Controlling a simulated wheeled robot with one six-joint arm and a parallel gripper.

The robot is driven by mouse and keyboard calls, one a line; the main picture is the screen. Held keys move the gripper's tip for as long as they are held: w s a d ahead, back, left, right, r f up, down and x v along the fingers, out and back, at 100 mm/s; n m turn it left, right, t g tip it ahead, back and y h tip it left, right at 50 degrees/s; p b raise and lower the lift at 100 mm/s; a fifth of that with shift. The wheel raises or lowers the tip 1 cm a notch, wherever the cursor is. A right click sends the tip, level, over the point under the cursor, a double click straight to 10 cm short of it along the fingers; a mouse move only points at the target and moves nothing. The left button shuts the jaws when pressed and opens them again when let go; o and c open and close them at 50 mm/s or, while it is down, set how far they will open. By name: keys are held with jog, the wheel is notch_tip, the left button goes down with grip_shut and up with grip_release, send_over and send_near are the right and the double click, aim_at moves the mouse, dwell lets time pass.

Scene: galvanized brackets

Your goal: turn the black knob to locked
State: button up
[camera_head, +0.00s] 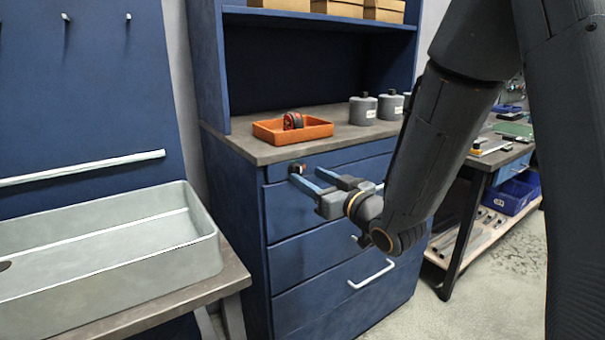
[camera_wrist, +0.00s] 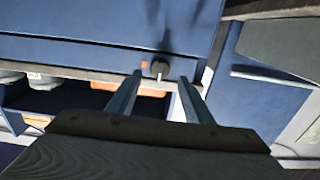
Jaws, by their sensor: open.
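The black knob (camera_wrist: 159,66) is on the blue cabinet's front panel, just under the worktop edge, with a pale pointer mark toward the bottom of the wrist view. A small orange-red mark (camera_wrist: 144,65) sits beside it. In the head view the knob (camera_head: 297,168) is small and partly behind my fingertips. My gripper (camera_head: 306,174) is open and empty, facing the panel. In the wrist view its two fingers (camera_wrist: 160,79) lie left and right of the knob in the picture; I cannot tell whether they touch it or stop short.
An orange tray (camera_head: 265,131) holding a red and black item stands on the worktop above, with grey canisters (camera_head: 362,110) to its right. Drawers with a white handle (camera_head: 372,274) lie below. A grey basin (camera_head: 215,255) stands at the left.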

aim_at(301, 172)
jog(key=shift+x, duration=2.1)
jog(key=shift+c, duration=0.5)
jog(key=c, duration=0.9)
